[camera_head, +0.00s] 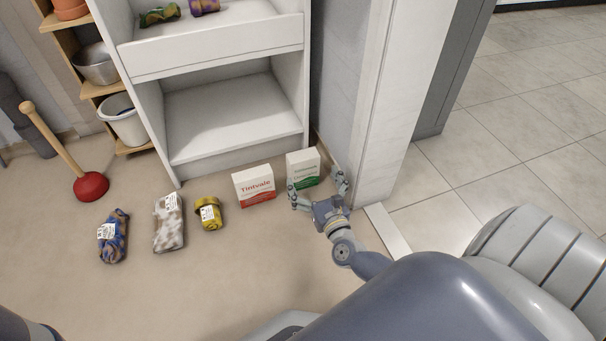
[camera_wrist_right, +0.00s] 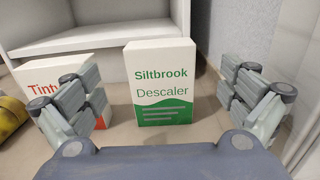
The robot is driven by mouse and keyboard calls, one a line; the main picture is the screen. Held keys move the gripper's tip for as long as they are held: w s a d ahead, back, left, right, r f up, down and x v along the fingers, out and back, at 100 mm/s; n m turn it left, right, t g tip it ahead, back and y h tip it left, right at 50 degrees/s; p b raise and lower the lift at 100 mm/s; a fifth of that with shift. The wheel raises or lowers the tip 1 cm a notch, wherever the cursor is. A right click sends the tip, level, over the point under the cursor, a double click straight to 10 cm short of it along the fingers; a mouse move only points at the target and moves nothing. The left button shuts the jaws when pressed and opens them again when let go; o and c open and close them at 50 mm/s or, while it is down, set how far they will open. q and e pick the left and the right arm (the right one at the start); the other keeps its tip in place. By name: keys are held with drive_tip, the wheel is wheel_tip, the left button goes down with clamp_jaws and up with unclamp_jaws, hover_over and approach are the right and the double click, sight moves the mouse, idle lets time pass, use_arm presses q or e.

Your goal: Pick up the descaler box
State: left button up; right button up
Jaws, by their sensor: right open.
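The descaler box (camera_head: 303,167) is white with a green lower part and stands upright on the floor, at the right front of the white shelf unit. In the right wrist view the box (camera_wrist_right: 162,85) faces me, with "Siltbrook Descaler" on its front. My right gripper (camera_head: 318,188) is open just in front of it. In the right wrist view its fingers (camera_wrist_right: 165,105) are spread to the left and right of the box, with a gap on each side. Nothing is between the fingers' pads in contact. My left gripper is out of view.
A white and red Tintvale box (camera_head: 254,187) stands just left of the descaler. A yellow item (camera_head: 209,214), a brown-white packet (camera_head: 169,222) and a blue patterned item (camera_head: 113,237) lie further left. A door frame (camera_head: 385,110) rises close on the right. The shelf unit (camera_head: 218,50) stands behind.

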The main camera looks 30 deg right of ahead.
sight(306, 164)
drive_tip(key=x, duration=0.2)
drive_tip(key=shift+w+b, duration=0.4)
drive_tip(key=b+x, duration=0.2)
drive_tip(key=x, duration=0.2)
drive_tip(key=shift+w+d+r, duration=0.1)
drive_tip(key=shift+w+r, duration=0.05)
drive_tip(key=shift+r, duration=0.05)
drive_tip(key=shift+w, duration=0.3)
drive_tip(key=shift+r, duration=0.1)
drive_tip(key=shift+c, duration=0.3)
drive_tip(key=shift+d, duration=0.1)
drive_tip(key=c, duration=1.3)
